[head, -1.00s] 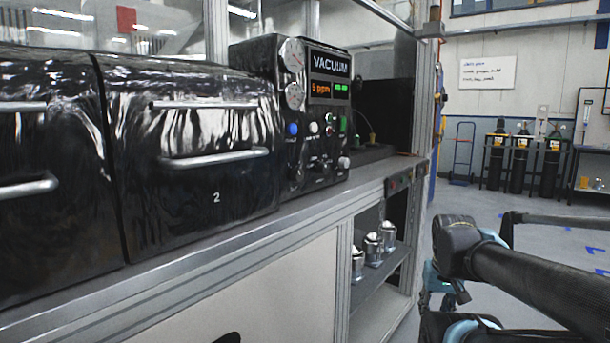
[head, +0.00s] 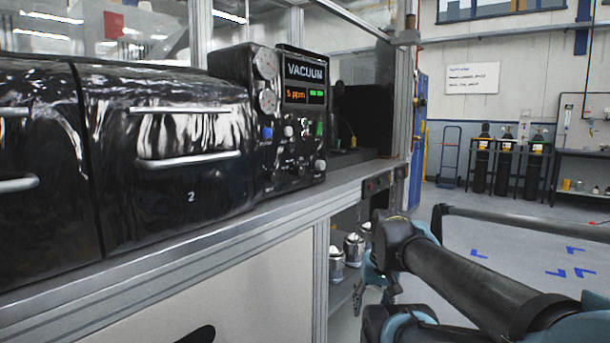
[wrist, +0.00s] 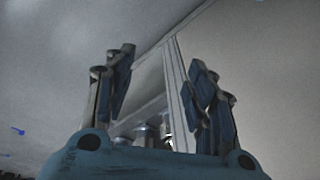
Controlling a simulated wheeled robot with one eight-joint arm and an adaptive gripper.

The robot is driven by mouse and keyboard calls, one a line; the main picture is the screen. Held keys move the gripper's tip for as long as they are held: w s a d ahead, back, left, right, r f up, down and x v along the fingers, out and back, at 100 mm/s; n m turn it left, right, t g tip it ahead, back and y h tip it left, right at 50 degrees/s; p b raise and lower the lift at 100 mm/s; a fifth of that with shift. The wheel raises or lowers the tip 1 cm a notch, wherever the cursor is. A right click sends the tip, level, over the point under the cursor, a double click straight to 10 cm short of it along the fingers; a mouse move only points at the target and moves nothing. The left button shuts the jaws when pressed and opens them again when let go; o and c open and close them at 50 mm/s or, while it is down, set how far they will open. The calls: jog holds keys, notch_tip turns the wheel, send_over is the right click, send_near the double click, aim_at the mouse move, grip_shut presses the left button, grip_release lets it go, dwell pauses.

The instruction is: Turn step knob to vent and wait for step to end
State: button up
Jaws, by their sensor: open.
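The black vacuum control panel (head: 293,130) stands on the bench at the right end of the black chambers in the head view. Its orange display reads "5 ppm" beside a small green one, under a "VACUUM" label. Several knobs and buttons (head: 290,150) sit below; their labels are too small to read, so I cannot tell which is the step knob or where it points. My gripper (wrist: 165,100) is open and empty in the wrist view, its two blue-padded fingers wide apart. In the head view it hangs below bench level, right of the panel and away from it.
Metal canisters (head: 346,250) stand on a shelf under the bench, near my gripper. The bench edge (head: 230,235) and an aluminium post lie between my arm and the panel. Gas cylinders (head: 507,165) stand far back right. The floor at right is open.

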aim_at(302, 171)
jog(key=w+a+r+m+t+y, duration=0.1)
jog(key=w+a+r+m+y, duration=0.25)
jog(key=r+m, duration=0.2)
jog(key=w+a+r+m+t+y, duration=0.25)
jog(key=a+r+m+y, duration=0.2)
jog(key=r, duration=0.25)
jog(key=w+d+r+m+t+y, duration=0.2)
jog(key=w+r+m+t+y, duration=0.1)
jog(key=r, duration=0.6)
jog(key=w+d+r+m+t+y, duration=0.2)
jog(key=w+r+m, duration=0.1)
jog(key=r, duration=0.6)
jog(key=shift+w+r+x, duration=0.1)
jog(key=shift+r+x, duration=0.05)
jog(key=shift+x, duration=2.7)
jog(key=shift+w+r+x, duration=0.1)
jog(key=shift+r+x, duration=0.05)
jog(key=shift+x, duration=2.75)
jog(key=shift+w+r+x, duration=0.1)
jog(key=shift+r+x, duration=0.05)
jog(key=shift+x, duration=2.7)
jog(key=shift+d, duration=0.2)
jog(key=c, duration=1.1)
